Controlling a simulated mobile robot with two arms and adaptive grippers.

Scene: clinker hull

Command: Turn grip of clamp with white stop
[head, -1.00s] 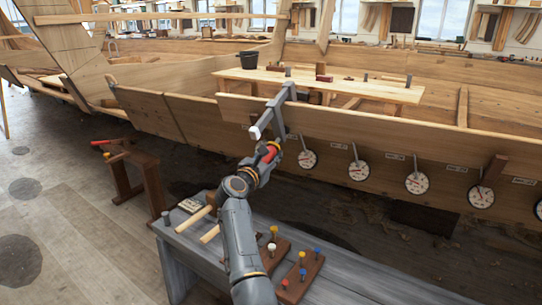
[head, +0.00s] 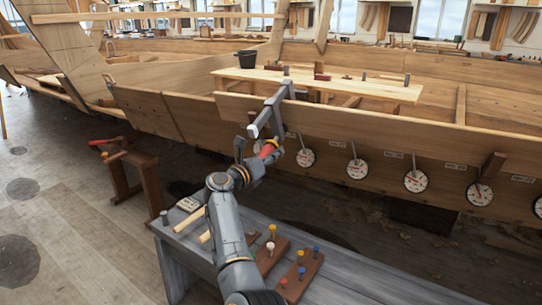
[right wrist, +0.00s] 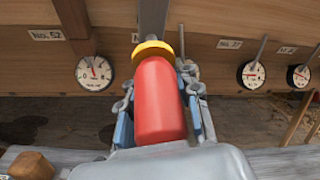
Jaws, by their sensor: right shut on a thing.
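A grey clamp (head: 270,112) sits over the top edge of the hull plank. A pale white stop (head: 253,131) is at the near end of its bar. Its red grip (head: 268,150) hangs below and tilts toward me. In the right wrist view the red grip (right wrist: 160,100) points at the camera, with a yellow collar (right wrist: 152,49) at its far end. My right gripper (head: 262,157) is shut on this grip, with its fingers on both sides. The contact faces are partly hidden. My left gripper is out of view.
Several round dials hang along the plank, one (head: 357,169) right of the clamp. A grey bench (head: 345,277) below holds wooden blocks (head: 300,276) with coloured pegs. A brown trestle (head: 128,172) with a red-handled tool stands left. Floor at the left is clear.

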